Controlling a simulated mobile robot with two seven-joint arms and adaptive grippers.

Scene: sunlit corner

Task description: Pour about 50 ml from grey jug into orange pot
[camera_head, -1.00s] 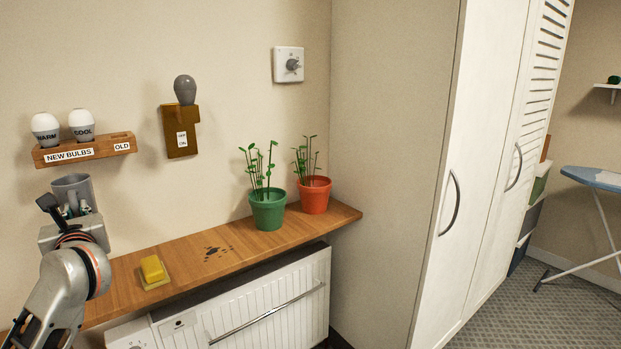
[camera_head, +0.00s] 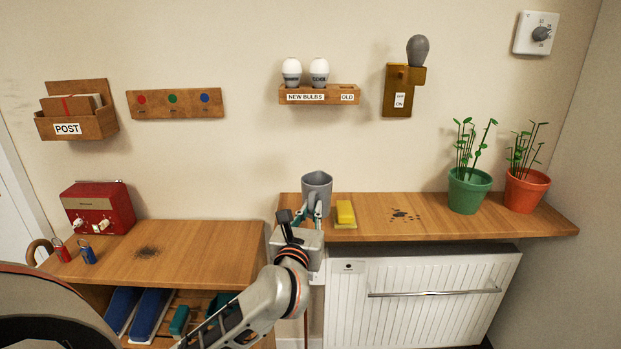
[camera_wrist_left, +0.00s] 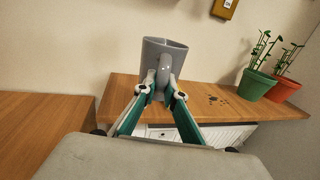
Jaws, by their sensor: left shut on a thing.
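The grey jug (camera_head: 317,184) is held upright near the left end of the higher wooden shelf; it also shows in the left wrist view (camera_wrist_left: 156,57). My left gripper (camera_head: 313,212) is shut on the jug's handle side (camera_wrist_left: 163,82). I cannot tell whether the jug's base touches the shelf, and its contents are hidden. The orange pot (camera_head: 525,191), with a green plant in it, stands at the right end of the shelf, well to the right of the jug; it also shows in the left wrist view (camera_wrist_left: 286,87). My right gripper is not in view.
A green pot (camera_head: 468,191) with a plant stands just left of the orange pot. A yellow sponge (camera_head: 345,213) lies right of the jug, with dark spots (camera_head: 404,215) beyond it on the shelf (camera_head: 437,227). A lower bench (camera_head: 208,252) holds a red radio (camera_head: 98,208).

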